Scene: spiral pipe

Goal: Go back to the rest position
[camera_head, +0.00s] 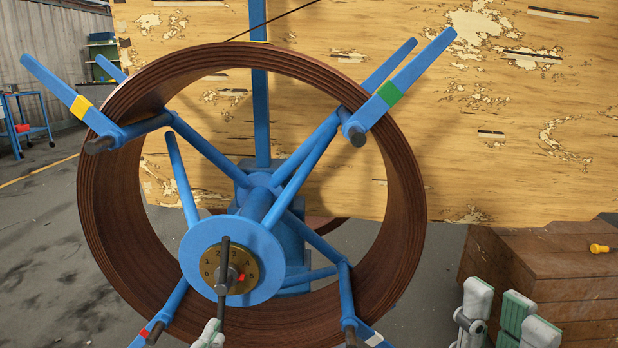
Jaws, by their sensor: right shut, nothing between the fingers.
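My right gripper (512,312) shows at the bottom right edge, with pale, green-edged fingers pointing up. It is shut and holds nothing. It is in front of the wooden crate and apart from the reel. A pale tip, which looks like part of my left gripper (209,335), shows at the bottom edge below the dial. It is close to the dark bar on the dial; I cannot tell whether it touches it. The rest of that gripper is out of frame.
A large blue reel frame (310,158) carries a coil of brown pipe (405,190). Its front hub has a numbered brass dial (213,262) with a dark bar. A worn yellow panel (500,110) stands behind. A wooden crate (585,265) at right bears a yellow knob (599,248).

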